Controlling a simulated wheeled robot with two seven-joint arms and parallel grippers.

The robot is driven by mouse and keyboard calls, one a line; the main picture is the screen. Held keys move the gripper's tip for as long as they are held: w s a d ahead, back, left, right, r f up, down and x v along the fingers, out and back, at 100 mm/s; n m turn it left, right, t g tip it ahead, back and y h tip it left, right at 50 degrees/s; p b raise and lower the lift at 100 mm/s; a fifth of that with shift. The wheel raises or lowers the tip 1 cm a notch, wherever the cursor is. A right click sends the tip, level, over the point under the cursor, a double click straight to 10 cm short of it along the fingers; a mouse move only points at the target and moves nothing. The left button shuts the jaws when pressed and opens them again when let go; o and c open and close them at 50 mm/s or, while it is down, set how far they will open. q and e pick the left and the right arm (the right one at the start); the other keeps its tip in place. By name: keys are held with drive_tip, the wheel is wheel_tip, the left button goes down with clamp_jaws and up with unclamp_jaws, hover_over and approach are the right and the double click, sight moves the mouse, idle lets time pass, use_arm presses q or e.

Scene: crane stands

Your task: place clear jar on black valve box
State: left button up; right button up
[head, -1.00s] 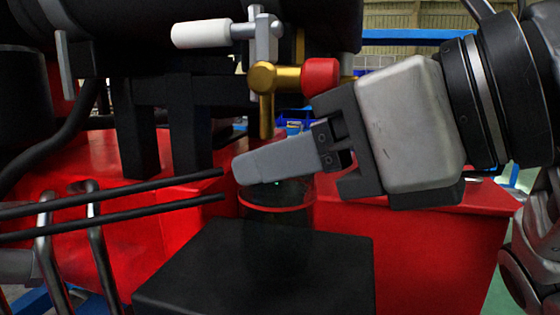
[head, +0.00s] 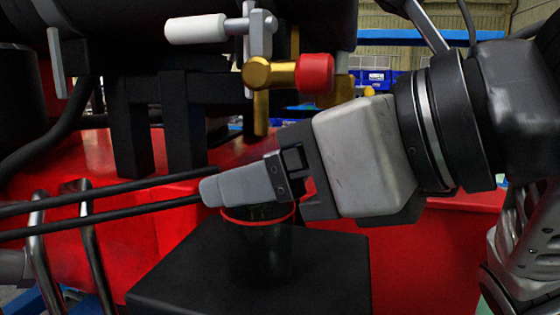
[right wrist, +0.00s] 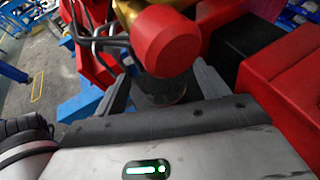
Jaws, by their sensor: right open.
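The clear jar (head: 262,250), dark see-through with a red rim, looks upright on the top of the black valve box (head: 335,270). Its base appears to rest on the box, though exact contact is hard to tell. My right gripper (head: 212,190) is at the jar's rim, one finger passing across its top in the head view. In the right wrist view my right gripper (right wrist: 162,92) is open, with its fingers on either side of the jar (right wrist: 160,88). The far finger is hidden in the head view. My left gripper is not in view.
A brass valve with a red knob (head: 315,74) hangs just above my right gripper; the knob (right wrist: 166,42) is close in the wrist view. Two black rods (head: 110,195) reach in from the left near the fingertip. Red machine body (head: 400,245) lies behind.

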use_arm(q)
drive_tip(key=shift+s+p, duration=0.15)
drive_tip(key=shift+p, duration=0.35)
use_arm(e)
drive_tip(key=v, duration=1.2)
drive_tip(key=shift+r, duration=0.2)
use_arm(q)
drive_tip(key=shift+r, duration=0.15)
